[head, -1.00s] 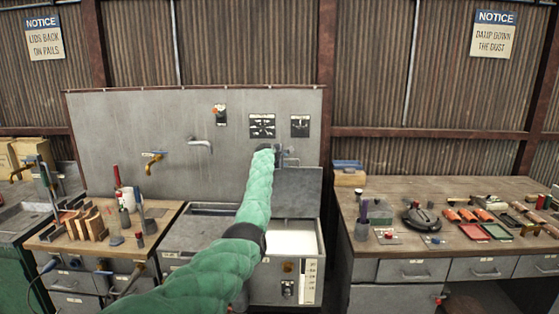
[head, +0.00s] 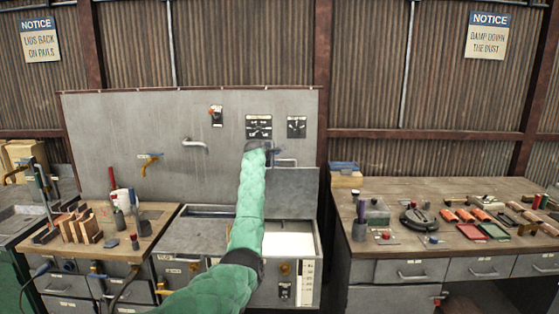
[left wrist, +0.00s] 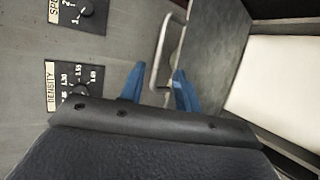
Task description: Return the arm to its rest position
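My left arm, in a green padded sleeve, reaches up across the middle of the head view. Its left gripper (head: 272,154) is in front of the grey back panel, beside a metal bar handle (head: 287,162). In the left wrist view the two blue fingers (left wrist: 157,75) stand apart with a gap between them. The bar handle (left wrist: 160,50) shows beyond and between the fingertips; I cannot tell whether they touch it. Nothing is seen gripped. My right gripper is in neither view.
The grey panel (head: 110,120) carries taps and dials. Below my arm is a metal tank with a white interior (head: 288,242) and a raised grey lid (head: 293,192). Cluttered workbenches stand left (head: 150,225) and right (head: 345,205).

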